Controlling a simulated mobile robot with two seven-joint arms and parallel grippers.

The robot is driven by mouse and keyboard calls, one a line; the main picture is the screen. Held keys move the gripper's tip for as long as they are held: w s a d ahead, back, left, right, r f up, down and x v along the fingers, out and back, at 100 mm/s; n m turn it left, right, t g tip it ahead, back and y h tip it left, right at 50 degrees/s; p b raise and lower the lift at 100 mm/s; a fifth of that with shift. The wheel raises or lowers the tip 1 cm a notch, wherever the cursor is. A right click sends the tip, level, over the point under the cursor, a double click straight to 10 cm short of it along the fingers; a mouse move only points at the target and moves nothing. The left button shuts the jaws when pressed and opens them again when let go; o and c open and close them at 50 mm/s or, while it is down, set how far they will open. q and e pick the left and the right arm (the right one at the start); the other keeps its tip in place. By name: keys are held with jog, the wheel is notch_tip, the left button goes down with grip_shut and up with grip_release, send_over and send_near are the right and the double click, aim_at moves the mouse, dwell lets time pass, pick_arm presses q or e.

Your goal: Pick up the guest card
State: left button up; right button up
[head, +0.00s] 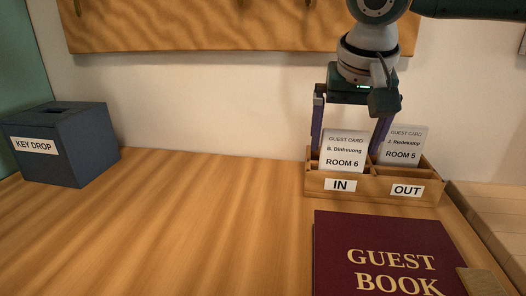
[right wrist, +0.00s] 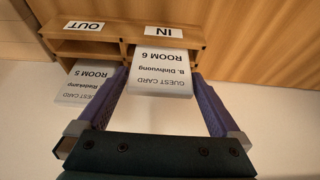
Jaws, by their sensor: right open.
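A white guest card reading "B. Dinhvuong, ROOM 6" (head: 343,152) stands upright in the IN compartment of a wooden two-part holder (head: 373,191). It also shows in the right wrist view (right wrist: 160,75). A second guest card, "ROOM 5" (head: 404,146), stands in the OUT compartment. My right gripper (head: 348,145) comes from above, open, with one purple finger on each side of the Room 6 card. In the right wrist view gaps show between the card and both fingers (right wrist: 158,82). My left gripper is not in view.
A maroon guest book (head: 385,250) lies on the wooden counter in front of the holder. A dark blue key drop box (head: 62,145) stands at the left. A wooden board (head: 240,25) hangs on the wall behind. The counter's middle is clear.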

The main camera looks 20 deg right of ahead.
jog(key=c, duration=1)
jog(key=shift+r, duration=0.1)
jog(key=shift+c, duration=0.2)
notch_tip(320, 180, up, 20)
jog(key=p, duration=0.1)
jog(key=shift+p, duration=0.4)
jog(key=o, duration=0.7)
grip_shut()
